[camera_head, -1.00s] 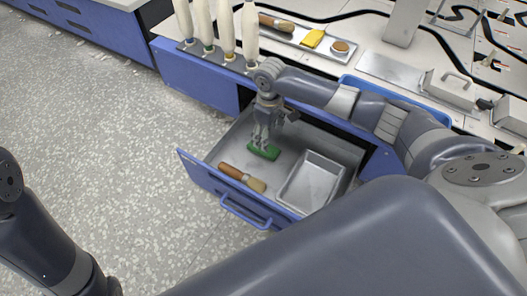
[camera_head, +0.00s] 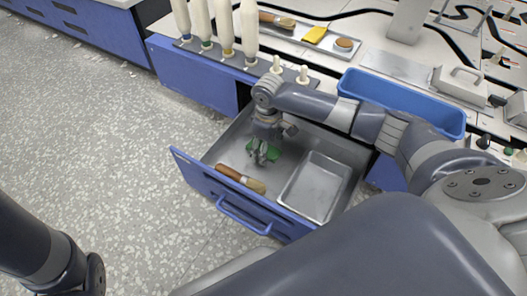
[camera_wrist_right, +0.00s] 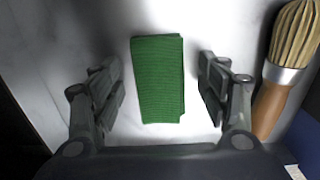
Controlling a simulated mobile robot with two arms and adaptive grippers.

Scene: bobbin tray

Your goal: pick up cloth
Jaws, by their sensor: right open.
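A folded green cloth (camera_head: 273,153) lies flat on the floor of the open drawer. My right gripper (camera_head: 263,155) points down over it and partly hides it in the head view. In the right wrist view the cloth (camera_wrist_right: 158,80) lies between the two spread fingers of my right gripper (camera_wrist_right: 159,78), with a gap on each side. The gripper is open and holds nothing. My left gripper is out of view; only part of the left arm shows at the lower left.
The blue-fronted drawer (camera_head: 208,187) also holds a wooden-handled brush (camera_head: 238,178) beside the cloth and a metal tray (camera_head: 318,185) on the right. A blue bin (camera_head: 400,101), several bobbins (camera_head: 224,28) and a tray with a yellow item (camera_head: 314,35) stand on the counter.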

